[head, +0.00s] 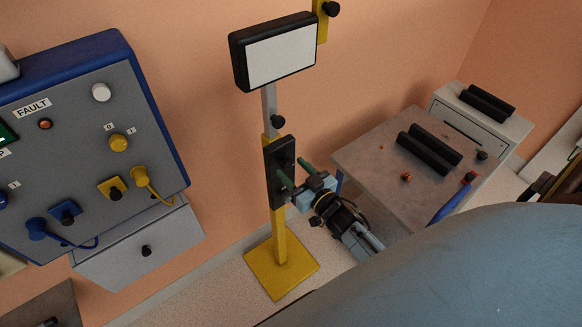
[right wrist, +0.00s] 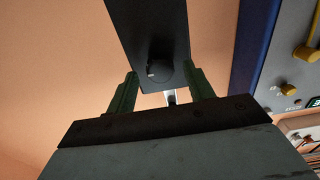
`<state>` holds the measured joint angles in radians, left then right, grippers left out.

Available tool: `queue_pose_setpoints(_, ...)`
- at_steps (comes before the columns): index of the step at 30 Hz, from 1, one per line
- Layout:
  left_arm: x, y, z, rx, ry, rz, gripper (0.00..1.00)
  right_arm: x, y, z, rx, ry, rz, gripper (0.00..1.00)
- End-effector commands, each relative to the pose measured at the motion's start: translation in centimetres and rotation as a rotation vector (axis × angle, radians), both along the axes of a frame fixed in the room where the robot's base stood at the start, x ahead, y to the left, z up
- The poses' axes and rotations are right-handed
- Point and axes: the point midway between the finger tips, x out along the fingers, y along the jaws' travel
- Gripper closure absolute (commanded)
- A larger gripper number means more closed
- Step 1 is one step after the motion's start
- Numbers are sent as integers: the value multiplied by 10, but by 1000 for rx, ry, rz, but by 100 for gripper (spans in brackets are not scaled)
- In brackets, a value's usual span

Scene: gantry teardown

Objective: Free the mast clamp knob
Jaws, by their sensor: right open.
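The yellow mast stand (head: 280,238) carries a grey upper post and a black plate (head: 273,190). My right gripper (head: 294,171), with green fingers, is at the front of the plate, below that knob. In the right wrist view its fingers (right wrist: 160,92) are open and apart, and a round black knob (right wrist: 160,72) shows between and beyond them, against the black plate (right wrist: 147,25). I cannot tell whether the fingers touch the plate. Nothing is held. My left gripper is out of view.
A white-faced display (head: 280,57) tops the mast. A blue-framed control panel (head: 85,135) with plugs and knobs stands at left. A grey table (head: 370,150) with black rollers (head: 430,148) is at right. Open floor lies between the mast and the panel.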

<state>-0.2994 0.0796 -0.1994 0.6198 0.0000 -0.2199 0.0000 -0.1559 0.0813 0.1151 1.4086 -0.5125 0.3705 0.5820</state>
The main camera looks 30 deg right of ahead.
Motion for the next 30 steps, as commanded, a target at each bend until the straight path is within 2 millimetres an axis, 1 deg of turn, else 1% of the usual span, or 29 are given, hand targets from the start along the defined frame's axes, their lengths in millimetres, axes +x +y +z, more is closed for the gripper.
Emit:
queue_pose_setpoints(1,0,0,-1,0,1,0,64,6,1,0,1,-1,0,47)
queue_pose_setpoints(5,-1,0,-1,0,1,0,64,15,2,0,0,0,0,47)
queue_pose_setpoints(14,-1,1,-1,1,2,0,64,16,2,0,0,1,1,47)
queue_pose_setpoints(17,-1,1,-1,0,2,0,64,16,2,0,0,1,0,58)
queue_pose_setpoints(24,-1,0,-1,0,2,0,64,16,1,0,0,0,0,89)
queue_pose_setpoints(25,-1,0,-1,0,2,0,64,16,2,0,0,0,0,92)
queue_pose_setpoints(30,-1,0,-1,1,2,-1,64,16,1,0,-8,-1,0,92)
